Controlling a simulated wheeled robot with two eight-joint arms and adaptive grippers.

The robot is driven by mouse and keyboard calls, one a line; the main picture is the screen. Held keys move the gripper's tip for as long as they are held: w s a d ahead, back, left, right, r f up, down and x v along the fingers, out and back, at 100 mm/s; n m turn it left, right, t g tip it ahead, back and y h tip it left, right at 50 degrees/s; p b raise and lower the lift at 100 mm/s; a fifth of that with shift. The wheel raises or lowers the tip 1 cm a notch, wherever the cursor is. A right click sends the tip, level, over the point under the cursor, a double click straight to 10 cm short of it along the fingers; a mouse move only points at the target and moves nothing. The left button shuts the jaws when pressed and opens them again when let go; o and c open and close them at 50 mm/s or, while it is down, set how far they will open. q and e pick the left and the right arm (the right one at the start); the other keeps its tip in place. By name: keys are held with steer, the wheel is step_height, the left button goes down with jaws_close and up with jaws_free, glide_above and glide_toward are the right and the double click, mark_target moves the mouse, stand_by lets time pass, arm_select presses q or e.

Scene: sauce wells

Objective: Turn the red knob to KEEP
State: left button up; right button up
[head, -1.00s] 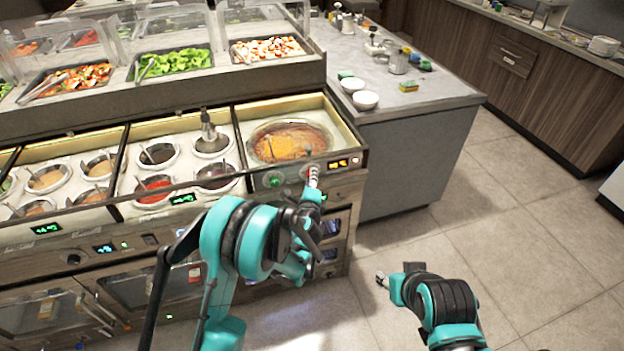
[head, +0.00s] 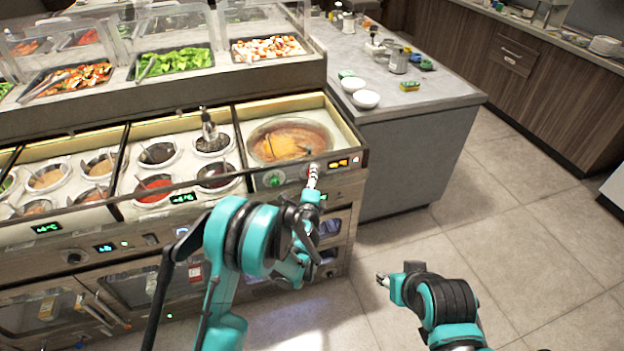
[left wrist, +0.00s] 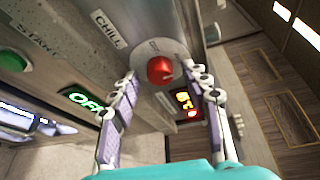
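The red knob (left wrist: 160,70) sits on a pale round base on the metal front panel in the left wrist view. My left gripper (left wrist: 162,74) is open, with one finger on each side of the knob and small gaps showing between. In the head view my left gripper (head: 312,174) is at the panel below the soup pan and hides most of the knob. No KEEP label is readable. My right gripper (head: 381,280) hangs over the floor; its fingers are too small to judge.
A green button (left wrist: 13,61) and a green OFF display (left wrist: 83,101) are left of the knob; an orange display (left wrist: 184,103) is below right. The soup pan (head: 325,133) is above the panel. A grey counter (head: 420,150) stands to the right. Open floor (head: 510,240) lies beyond.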

arm_select(q)
steer(key=s, duration=0.7)
steer(key=shift+s+a+r, duration=0.2)
steer(key=shift+r, duration=0.25)
steer(key=s+a+r+n+g+y, duration=0.2)
steer(key=s+a+r+n, duration=0.3)
steer(key=a+n, duration=0.15)
steer(key=s+a+r+n+g+y, duration=0.2)
steer(key=s+a+r+n, duration=0.25)
steer(key=a, duration=0.35)
steer(key=s+a+f+n+g+h, duration=0.1)
steer(key=s+n, duration=0.3)
steer(key=s, duration=0.7)
steer(key=s+a+f+n+g+h, duration=0.1)
steer(key=s+n+g, duration=0.3)
steer(key=s, duration=0.7)
steer(key=shift+s+a+n+g+h, duration=0.2)
steer(key=shift+n+g+h, duration=0.15)
steer(key=shift+n, duration=0.45)
